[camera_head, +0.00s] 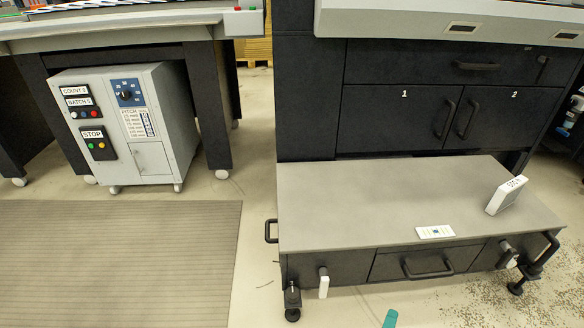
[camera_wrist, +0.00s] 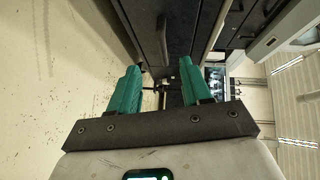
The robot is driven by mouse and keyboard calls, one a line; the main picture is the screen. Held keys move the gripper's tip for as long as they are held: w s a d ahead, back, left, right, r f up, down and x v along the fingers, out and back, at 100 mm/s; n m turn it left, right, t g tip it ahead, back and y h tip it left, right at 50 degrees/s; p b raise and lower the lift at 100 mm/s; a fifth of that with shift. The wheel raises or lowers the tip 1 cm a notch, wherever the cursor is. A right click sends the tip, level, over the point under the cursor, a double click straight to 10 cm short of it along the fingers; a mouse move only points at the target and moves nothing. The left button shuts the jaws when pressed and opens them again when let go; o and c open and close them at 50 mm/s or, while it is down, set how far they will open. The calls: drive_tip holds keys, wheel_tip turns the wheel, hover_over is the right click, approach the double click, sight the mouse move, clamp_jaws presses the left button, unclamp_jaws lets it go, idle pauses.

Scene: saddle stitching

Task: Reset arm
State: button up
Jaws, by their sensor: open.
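My gripper (camera_wrist: 158,84) shows in the wrist view with two teal fingers set apart and nothing between them. Dark cabinet fronts and a bar-like handle lie beyond the fingers, apart from them. In the head view only a teal tip (camera_head: 390,318) shows at the bottom edge, in front of the low grey-topped bench (camera_head: 370,200). The rest of my arm is out of the head view.
A grey control box (camera_head: 150,160) on casters stands under the left table. A ribbed mat (camera_head: 110,265) covers the floor at left. A white block (camera_head: 506,195) and a card (camera_head: 435,232) lie on the bench. Cabinet handles (camera_head: 445,118) and bench handles (camera_head: 427,268) stick out.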

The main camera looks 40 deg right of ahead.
drive_tip(key=w+a+r+n+t+y, duration=0.3)
drive_tip(key=w+a+n+t+y, duration=0.1)
drive_tip(key=w+a+n, duration=0.15)
drive_tip(key=w+a+r+n+t+y, duration=0.4)
drive_tip(key=w+n+t+y, duration=0.1)
drive_tip(key=w+n, duration=0.15)
drive_tip(key=a+r+n+g+y, duration=0.2)
drive_tip(key=a+n+g+y, duration=0.2)
drive_tip(key=a+n+y, duration=0.65)
drive_tip(key=s+d+r+n+g+h, duration=0.15)
drive_tip(key=s+r+n+g, duration=0.3)
drive_tip(key=s, duration=0.55)
drive_tip(key=s+d+r+n+g+h, duration=0.1)
drive_tip(key=s+r+n+g+h, duration=0.2)
drive_tip(key=s+g, duration=0.5)
wheel_tip(320, 180, up, 34)
drive_tip(key=s+t+p, duration=0.1)
drive_tip(key=t+p, duration=0.1)
drive_tip(key=p, duration=3.3)
drive_tip(key=shift+s+r, duration=0.15)
drive_tip(key=shift+s, duration=0.1)
